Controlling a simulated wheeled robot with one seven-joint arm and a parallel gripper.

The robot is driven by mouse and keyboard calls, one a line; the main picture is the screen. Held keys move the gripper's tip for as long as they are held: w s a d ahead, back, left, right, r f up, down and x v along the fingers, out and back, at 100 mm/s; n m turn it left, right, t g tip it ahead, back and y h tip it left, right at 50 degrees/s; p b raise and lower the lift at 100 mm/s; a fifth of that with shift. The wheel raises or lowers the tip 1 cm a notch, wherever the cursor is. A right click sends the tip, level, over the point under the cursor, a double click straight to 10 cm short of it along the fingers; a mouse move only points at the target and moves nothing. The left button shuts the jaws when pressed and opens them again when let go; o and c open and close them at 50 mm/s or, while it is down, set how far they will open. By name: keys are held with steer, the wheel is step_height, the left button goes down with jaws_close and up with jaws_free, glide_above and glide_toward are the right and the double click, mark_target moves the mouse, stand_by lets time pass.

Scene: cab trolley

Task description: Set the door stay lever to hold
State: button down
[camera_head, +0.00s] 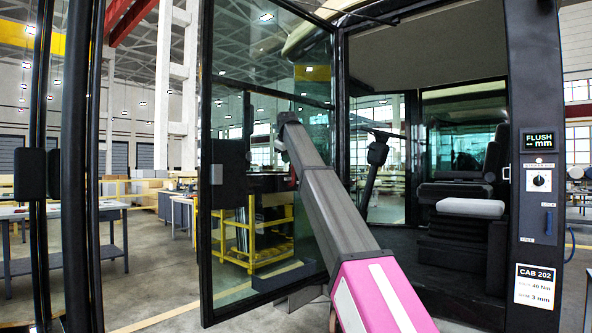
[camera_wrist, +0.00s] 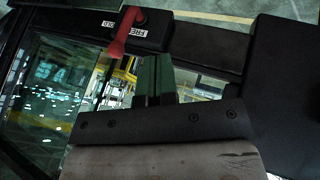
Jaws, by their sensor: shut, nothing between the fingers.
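The red door stay lever (camera_wrist: 122,36) shows in the wrist view on a black housing fixed to the door frame. Its handle runs down and slightly left from its pivot. A white label (camera_wrist: 180,29) on the housing reads upside down, partly covered by the lever; I cannot tell clearly which word the lever points at. My gripper (camera_wrist: 163,62) is shut and empty, its fingertips just right of and below the lever's end, apparently apart from it. In the head view my arm reaches up to the open glass door (camera_head: 225,240), and my fingers are hidden behind it.
The cab door stands open. Inside the cab are a seat (camera_head: 470,207) and a steering column (camera_head: 373,170). The right post carries a rotary switch (camera_head: 539,181) and a CAB 202 sign (camera_head: 534,286). A workbench (camera_head: 70,240) and yellow racks stand beyond the glass.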

mark_target(291, 167)
steer(key=r, duration=0.3)
steer(key=shift+w+a+r, duration=0.1)
steer(key=shift+w+r, duration=0.15)
steer(key=shift+r, duration=0.1)
steer(key=w+d+f, duration=0.1)
steer(key=w+f, duration=0.7)
steer(key=w, duration=0.1)
steer(key=shift+w+d, duration=0.2)
steer(key=shift+w, duration=0.05)
stand_by(0.4)
